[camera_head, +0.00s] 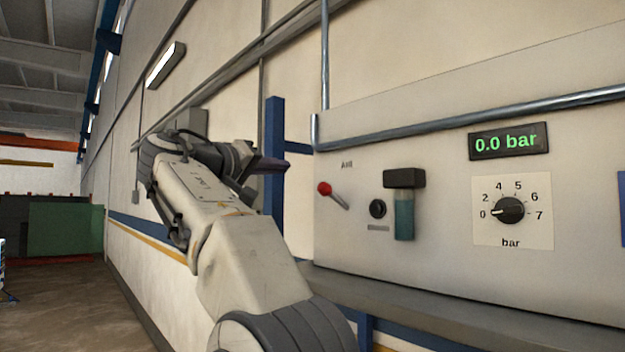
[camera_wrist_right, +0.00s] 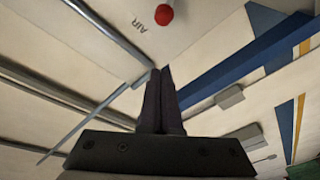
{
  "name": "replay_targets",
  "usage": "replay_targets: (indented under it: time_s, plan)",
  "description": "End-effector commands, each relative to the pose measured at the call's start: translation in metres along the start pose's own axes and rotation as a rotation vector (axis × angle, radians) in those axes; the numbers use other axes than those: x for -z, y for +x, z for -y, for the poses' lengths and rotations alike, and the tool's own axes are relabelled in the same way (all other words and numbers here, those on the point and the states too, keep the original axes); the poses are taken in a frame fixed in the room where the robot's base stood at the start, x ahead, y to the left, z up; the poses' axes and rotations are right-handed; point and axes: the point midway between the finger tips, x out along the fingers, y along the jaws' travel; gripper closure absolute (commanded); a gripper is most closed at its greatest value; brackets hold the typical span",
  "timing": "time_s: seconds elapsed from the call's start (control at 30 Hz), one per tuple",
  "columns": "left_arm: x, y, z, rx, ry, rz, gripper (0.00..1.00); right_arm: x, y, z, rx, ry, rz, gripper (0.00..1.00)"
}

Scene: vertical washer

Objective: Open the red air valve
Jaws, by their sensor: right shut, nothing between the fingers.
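The red air valve (camera_head: 325,189) is a short grey lever with a red ball at its end, on the light panel below an "Air" label. The lever slants, with the ball at its upper left. In the right wrist view the red ball (camera_wrist_right: 165,15) shows at the top edge, beyond my fingertips, and its stem is hardly visible. My right gripper (camera_head: 283,165) is left of the ball and a little above it in the head view, apart from it. Its fingers (camera_wrist_right: 159,72) are together and empty. My left gripper is not in view.
The panel also has a dark round port (camera_head: 377,209), a filter with a teal bowl (camera_head: 404,214), a dial at 0 (camera_head: 509,211) and a display reading 0.0 bar (camera_head: 508,141). A metal pipe (camera_head: 470,118) runs above. A blue post (camera_head: 275,120) stands behind my gripper.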

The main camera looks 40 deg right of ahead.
Motion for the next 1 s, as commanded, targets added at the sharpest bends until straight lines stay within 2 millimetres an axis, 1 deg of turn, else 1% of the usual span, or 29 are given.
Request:
replay_targets:
  time_s: [0.17, 0.5, 0.53, 0.6, 0.8, 1.0]
  plan:
    - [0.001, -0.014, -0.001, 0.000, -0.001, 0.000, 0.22, 0.002, 0.027, -0.004, -0.003, -0.003, 0.005, 1.00]
    - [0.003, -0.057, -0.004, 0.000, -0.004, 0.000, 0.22, 0.003, 0.102, -0.006, -0.002, -0.004, 0.005, 1.00]
    - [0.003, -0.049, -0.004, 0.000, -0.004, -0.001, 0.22, -0.004, 0.096, -0.002, 0.001, -0.001, 0.002, 1.00]
    - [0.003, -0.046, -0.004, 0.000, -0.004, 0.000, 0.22, -0.012, 0.092, -0.001, 0.003, -0.001, 0.001, 1.00]
    - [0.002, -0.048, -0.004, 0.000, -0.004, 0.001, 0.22, -0.028, 0.086, -0.001, 0.002, -0.002, 0.001, 1.00]
    - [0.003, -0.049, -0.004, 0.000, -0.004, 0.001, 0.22, -0.036, 0.083, 0.000, 0.002, 0.000, 0.001, 1.00]
